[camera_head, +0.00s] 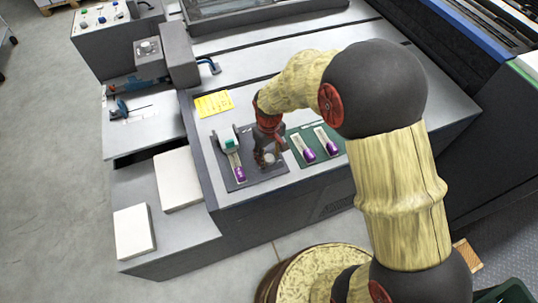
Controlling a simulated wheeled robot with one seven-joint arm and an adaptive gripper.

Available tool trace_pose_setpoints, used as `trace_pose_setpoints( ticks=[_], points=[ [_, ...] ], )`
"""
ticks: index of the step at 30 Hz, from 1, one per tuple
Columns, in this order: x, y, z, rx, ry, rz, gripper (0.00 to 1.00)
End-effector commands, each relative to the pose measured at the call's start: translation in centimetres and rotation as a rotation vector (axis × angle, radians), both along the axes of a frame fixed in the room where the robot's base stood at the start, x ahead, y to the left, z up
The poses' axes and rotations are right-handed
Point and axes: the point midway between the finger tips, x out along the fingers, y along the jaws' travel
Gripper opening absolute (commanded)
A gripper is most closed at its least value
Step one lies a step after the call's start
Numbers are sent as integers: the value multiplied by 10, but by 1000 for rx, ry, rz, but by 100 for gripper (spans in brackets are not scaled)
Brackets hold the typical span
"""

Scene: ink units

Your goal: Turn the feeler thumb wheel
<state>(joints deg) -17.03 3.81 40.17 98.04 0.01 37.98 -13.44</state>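My gripper (268,157) points down over a dark plate (250,179) on the grey machine top. Its fingers are small and dark here, and I cannot tell whether they are open or touching anything. A small pale round part (269,158) shows at the fingertips. I cannot make out for certain which part is the feeler thumb wheel. Small blue devices (122,107) sit on the left ledge, well away from my gripper. On the same dark plate, left of my gripper, lies a pale holder with a green block (230,144) and a purple end (239,174).
A green mat (318,155) with two pale, purple-ended pieces lies right of my gripper. A yellow label (213,104) lies behind. White blocks (178,180) stand at the left. A grey housing (180,54) and button panel (103,17) rise at the back left.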

Motion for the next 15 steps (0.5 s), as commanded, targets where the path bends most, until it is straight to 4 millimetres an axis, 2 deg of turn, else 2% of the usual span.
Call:
trace_pose_setpoints(
  ticks=[10, 15],
  points=[
    [0, 0, 3, 1, -1, 0, 48],
    [1, 0, 23, 1, -4, 0, 48]
  ],
)
